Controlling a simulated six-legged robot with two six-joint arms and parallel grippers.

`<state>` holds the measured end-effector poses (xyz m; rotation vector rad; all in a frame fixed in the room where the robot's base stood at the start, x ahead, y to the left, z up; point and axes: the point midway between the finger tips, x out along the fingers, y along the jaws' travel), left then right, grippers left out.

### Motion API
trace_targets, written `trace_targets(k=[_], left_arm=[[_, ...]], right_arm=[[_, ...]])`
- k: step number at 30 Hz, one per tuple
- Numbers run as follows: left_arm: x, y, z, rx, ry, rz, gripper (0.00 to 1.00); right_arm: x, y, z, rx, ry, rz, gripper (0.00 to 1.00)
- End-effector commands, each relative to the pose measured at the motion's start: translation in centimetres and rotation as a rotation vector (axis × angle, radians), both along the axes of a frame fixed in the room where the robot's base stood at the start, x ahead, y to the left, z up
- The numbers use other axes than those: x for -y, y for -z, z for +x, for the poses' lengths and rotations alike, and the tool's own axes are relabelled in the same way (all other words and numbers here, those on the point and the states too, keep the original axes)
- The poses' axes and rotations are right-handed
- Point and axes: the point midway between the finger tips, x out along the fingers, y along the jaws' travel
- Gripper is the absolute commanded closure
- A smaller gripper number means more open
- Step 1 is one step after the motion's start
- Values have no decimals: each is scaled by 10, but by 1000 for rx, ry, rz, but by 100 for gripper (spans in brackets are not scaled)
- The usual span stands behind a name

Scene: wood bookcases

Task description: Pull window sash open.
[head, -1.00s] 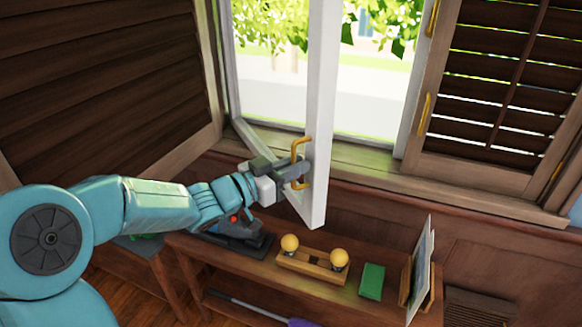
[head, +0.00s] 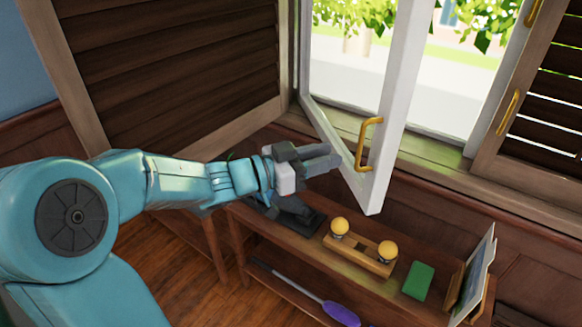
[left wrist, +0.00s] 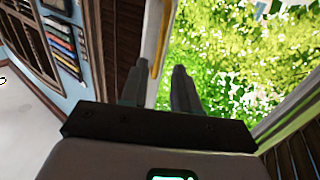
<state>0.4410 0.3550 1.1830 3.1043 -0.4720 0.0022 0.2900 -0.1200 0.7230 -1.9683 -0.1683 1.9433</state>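The white window sash (head: 392,110) stands swung inward into the room, with its free edge toward me. A gold handle (head: 365,146) is on its face. My left gripper (head: 334,160) is just left of the handle, its fingers pointing at the sash and apart from the handle. In the left wrist view the two fingers (left wrist: 158,88) are spread with a gap between them and nothing held. The gold handle (left wrist: 158,55) and the white sash edge (left wrist: 150,30) show beyond the gap there. My right gripper is in neither view.
A wooden bench (head: 300,262) below the window holds a wooden piece with two yellow balls (head: 360,250), a green block (head: 418,281) and a leaning picture (head: 474,275). Louvred shutters stand at left (head: 175,60) and right (head: 545,130).

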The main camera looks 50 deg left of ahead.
Motion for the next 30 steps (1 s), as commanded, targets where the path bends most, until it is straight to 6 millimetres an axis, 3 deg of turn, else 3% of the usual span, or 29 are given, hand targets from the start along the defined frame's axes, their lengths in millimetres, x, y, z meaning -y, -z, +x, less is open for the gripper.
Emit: trace_targets(k=[6,12,30], left_arm=[[-17,2,-50,0,-7,2,70],[-23,1,-71,1,-1,-1,70],[-23,0,-75,1,1,-1,70]], right_arm=[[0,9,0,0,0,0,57],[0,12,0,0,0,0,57],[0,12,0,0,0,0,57]])
